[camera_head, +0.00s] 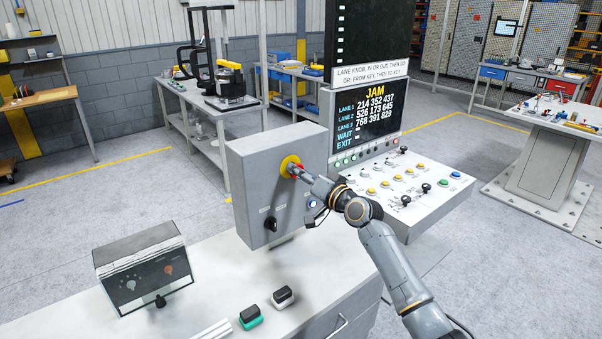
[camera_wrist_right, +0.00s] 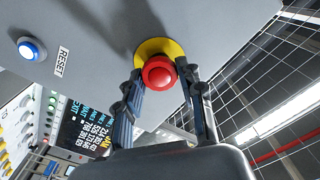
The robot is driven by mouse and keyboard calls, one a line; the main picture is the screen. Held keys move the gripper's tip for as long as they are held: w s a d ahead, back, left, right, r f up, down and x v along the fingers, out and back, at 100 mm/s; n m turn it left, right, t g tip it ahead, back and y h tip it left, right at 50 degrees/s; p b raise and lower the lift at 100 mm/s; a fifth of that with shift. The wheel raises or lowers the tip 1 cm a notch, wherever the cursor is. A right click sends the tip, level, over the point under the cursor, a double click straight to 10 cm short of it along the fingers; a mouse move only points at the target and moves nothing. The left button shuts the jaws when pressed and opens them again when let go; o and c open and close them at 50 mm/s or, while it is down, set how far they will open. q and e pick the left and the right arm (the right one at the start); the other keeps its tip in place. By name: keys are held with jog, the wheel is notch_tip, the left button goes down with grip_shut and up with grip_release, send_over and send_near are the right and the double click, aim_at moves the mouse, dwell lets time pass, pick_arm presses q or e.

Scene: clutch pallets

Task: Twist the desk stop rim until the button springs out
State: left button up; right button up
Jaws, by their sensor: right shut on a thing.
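The red stop button (camera_wrist_right: 158,73) sits on a round yellow plate (camera_wrist_right: 152,48) on the face of a grey upright box (camera_head: 262,185). In the head view the yellow plate (camera_head: 287,161) shows high on the box front, with the red button partly hidden by my gripper. My right gripper (camera_head: 299,171) reaches in from the right and is shut on the red button, one finger at each side of its rim in the wrist view. I cannot tell from the picture whether the button is pressed in or out. My left gripper is not in view.
A black knob (camera_head: 271,224) and a blue reset button (camera_head: 311,205) are lower on the box. A sloped control panel (camera_head: 440,198) and a screen reading JAM (camera_head: 372,108) stand at the right. A small dial box (camera_head: 145,270) and two switches (camera_head: 250,316) are on the desk.

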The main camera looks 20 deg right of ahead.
jog(key=shift+m, duration=0.8)
jog(key=o, duration=1)
jog(key=shift+c, duration=0.2)
jog(key=shift+o, duration=1.1)
jog(key=shift+w, duration=0.15)
jog(key=v, duration=1.2)
